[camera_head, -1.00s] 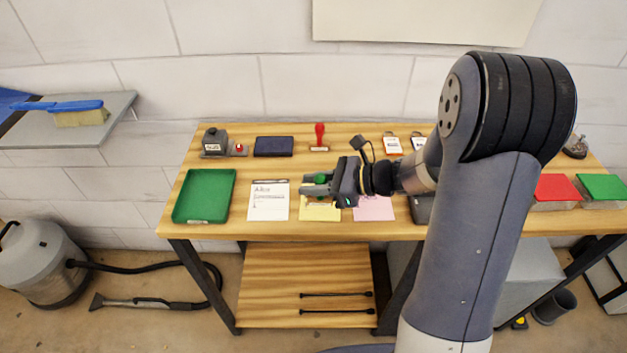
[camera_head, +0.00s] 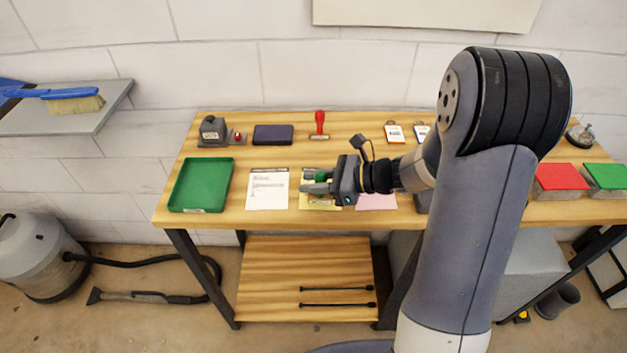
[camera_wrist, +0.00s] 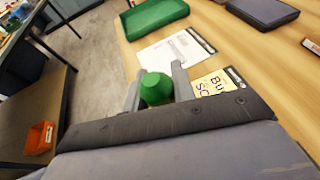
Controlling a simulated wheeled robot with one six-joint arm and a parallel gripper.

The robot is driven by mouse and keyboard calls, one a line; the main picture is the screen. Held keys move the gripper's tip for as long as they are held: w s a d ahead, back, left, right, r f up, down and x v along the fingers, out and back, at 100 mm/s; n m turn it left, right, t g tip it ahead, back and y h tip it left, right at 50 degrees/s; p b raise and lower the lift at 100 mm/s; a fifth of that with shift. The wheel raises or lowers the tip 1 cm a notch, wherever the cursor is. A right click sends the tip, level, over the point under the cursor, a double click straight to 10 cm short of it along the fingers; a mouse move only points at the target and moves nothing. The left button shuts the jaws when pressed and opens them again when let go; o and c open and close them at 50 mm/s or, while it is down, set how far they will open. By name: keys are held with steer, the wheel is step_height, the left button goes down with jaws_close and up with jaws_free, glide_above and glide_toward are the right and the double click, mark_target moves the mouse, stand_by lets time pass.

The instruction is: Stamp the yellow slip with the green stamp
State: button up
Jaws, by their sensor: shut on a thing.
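My gripper (camera_head: 316,187) is shut on the green stamp (camera_head: 320,176), whose round green top (camera_wrist: 158,88) stands between the two fingers in the wrist view. The yellow slip (camera_head: 318,205) lies on the bench below the gripper, between a white sheet and a pink slip. Part of the yellow slip (camera_wrist: 208,85) with dark lettering shows to the right of the fingers in the wrist view. The stamp's lower end is hidden, so I cannot tell whether it touches the slip.
A white sheet (camera_head: 268,190) and green tray (camera_head: 201,186) lie to the left; a pink slip (camera_head: 377,202) is to the right. Behind stand a dark blue pad (camera_head: 273,135) and a red-handled stamp (camera_head: 319,125).

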steer(key=shift+f+b, duration=0.55)
steer(key=shift+f, duration=0.1)
stand_by(0.5)
steer(key=shift+r, duration=0.2)
stand_by(0.6)
steer(key=shift+r+p, duration=0.45)
steer(key=shift+p, duration=0.1)
steer(key=shift+r, duration=0.1)
step_height(320, 180, up, 5)
steer(key=p, duration=0.4)
